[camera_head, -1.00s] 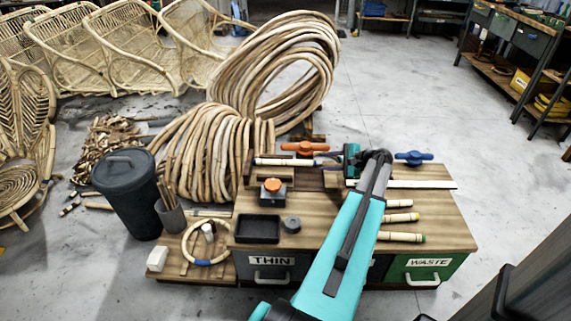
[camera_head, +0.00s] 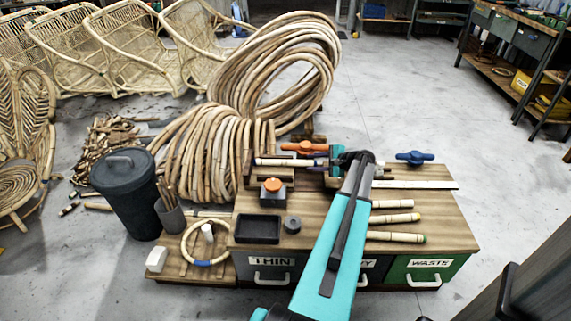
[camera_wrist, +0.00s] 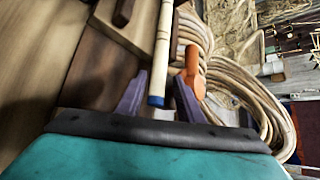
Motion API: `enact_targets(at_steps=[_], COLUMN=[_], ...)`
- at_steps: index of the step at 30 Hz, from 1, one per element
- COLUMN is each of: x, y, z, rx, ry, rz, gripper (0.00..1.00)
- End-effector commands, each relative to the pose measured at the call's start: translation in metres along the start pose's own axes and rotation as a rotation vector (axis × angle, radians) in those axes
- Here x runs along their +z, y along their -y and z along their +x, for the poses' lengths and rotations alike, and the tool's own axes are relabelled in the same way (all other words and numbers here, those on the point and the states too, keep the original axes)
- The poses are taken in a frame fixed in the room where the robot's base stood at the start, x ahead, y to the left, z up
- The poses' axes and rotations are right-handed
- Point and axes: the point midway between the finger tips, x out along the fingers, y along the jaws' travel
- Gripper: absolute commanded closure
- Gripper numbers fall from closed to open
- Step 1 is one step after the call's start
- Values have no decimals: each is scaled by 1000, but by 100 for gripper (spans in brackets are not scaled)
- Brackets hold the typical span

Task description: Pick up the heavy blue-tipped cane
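The blue-tipped cane (camera_head: 285,162) is a pale rod lying across the back left of the wooden bench top. In the wrist view the cane (camera_wrist: 164,40) runs down from the top edge and its blue end (camera_wrist: 156,101) points toward my gripper (camera_wrist: 159,88). The two purple fingers are apart, one on each side of the cane near the blue end, with gaps showing. I cannot tell how far they stand above it. In the head view my gripper (camera_head: 320,161) is at the cane's right end, which it partly hides.
An orange-handled clamp (camera_head: 304,147) sits just behind the cane, and a blue-handled one (camera_head: 413,158) is at the back right. Three other canes (camera_head: 392,218) lie at the bench's right. Large rattan coils (camera_head: 205,150) stand at the left. A black tray (camera_head: 258,229) is at the front.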

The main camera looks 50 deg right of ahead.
Motion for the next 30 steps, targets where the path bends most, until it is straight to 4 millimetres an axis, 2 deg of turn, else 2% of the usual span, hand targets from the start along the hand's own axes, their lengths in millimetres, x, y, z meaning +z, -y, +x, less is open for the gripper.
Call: enact_targets(at_steps=[15, 30], x=[0, 0], y=[-2, -2], z=[48, 50], rx=[-1, -1], ry=[0, -1], rz=[1, 1], gripper=[66, 66])
